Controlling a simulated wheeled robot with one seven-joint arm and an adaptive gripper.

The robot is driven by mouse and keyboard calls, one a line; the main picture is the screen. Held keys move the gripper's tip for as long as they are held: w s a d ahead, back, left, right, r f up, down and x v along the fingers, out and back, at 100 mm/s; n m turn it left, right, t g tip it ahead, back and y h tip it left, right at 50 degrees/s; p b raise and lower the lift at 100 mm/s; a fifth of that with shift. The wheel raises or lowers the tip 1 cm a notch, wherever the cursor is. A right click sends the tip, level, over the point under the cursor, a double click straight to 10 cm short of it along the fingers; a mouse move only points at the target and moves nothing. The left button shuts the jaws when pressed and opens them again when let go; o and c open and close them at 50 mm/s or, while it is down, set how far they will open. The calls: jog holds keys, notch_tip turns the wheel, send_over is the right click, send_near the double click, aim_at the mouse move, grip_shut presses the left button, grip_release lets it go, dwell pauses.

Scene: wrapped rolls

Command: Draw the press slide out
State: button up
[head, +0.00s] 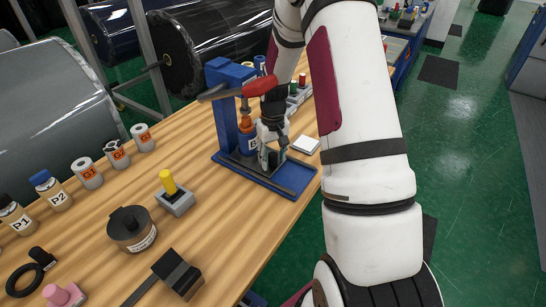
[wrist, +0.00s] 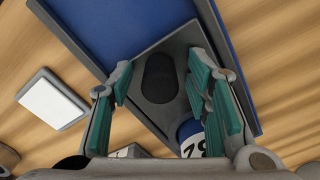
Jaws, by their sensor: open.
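The press (head: 222,112) is a blue stand with a red lever (head: 258,87) on the wooden bench, its flat blue base reaching to the bench edge. The grey press slide (wrist: 183,42) lies in the base and carries a dark rounded piece (wrist: 159,80), which may be its grip. A bottle (head: 246,140) with a blue and white label stands on the slide under the press; part of it also shows in the wrist view (wrist: 192,136). My gripper (head: 270,157) is open over the slide's front. In the wrist view its teal-padded fingers are on both sides of the dark piece; contact cannot be told.
A white square pad (head: 305,144) lies right of the press. A yellow-knobbed grey box (head: 175,196), a dark round tub (head: 132,229) and several labelled rolls (head: 86,173) stand to the left. Large wrapped rolls stand behind the bench.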

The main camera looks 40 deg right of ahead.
grip_shut()
jog(key=s+d+p, duration=0.1)
jog(key=s+p, duration=0.1)
jog(key=s, duration=0.2)
jog(key=s+d+p, duration=0.1)
jog(key=s, duration=0.3)
jog(key=s+d+p, duration=0.2)
jog(key=s, duration=0.1)
jog(key=shift+s+d+r+p, duration=0.1)
jog(key=shift+s+r+p, duration=0.05)
jog(key=shift+s+p, duration=0.2)
jog(key=shift+s+d, duration=0.2)
jog(key=shift+s, duration=0.3)
grip_release()
jog(key=shift+s, duration=0.1)
